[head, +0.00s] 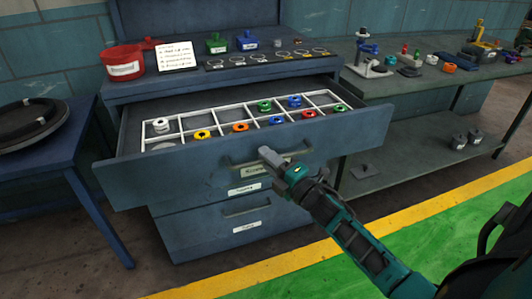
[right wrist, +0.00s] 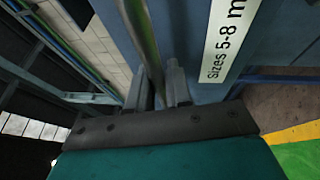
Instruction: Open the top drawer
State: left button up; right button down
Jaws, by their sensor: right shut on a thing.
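The top drawer (head: 150,184) of the blue cabinet stands pulled out well past the drawers below it. Inside it, a white divider grid (head: 218,122) holds several coloured ring-shaped parts. My right gripper (head: 268,156) is at the middle of the drawer front, shut on the drawer handle (head: 232,162), which the gripper partly hides. In the right wrist view the handle bar (right wrist: 142,38) passes between the two fingers (right wrist: 158,88), beside a label (right wrist: 224,40) reading "Sizes 5-8 m". My left gripper is not in view.
Lower drawers (head: 205,228) are shut. The cabinet top holds a red container (head: 122,64), a white card (head: 175,56) and green and blue items. A blue table (head: 70,150) stands left, a workbench (head: 400,88) right. Open floor (head: 470,225) lies in front.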

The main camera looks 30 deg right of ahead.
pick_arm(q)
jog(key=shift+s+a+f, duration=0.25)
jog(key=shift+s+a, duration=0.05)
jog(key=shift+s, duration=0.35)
pick_arm(e)
jog(key=shift+s+a, duration=0.2)
jog(key=shift+s, duration=0.7)
jog(key=c, duration=1.1)
grip_release()
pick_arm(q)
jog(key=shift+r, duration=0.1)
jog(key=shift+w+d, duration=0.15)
pick_arm(e)
jog(key=v, duration=1.3)
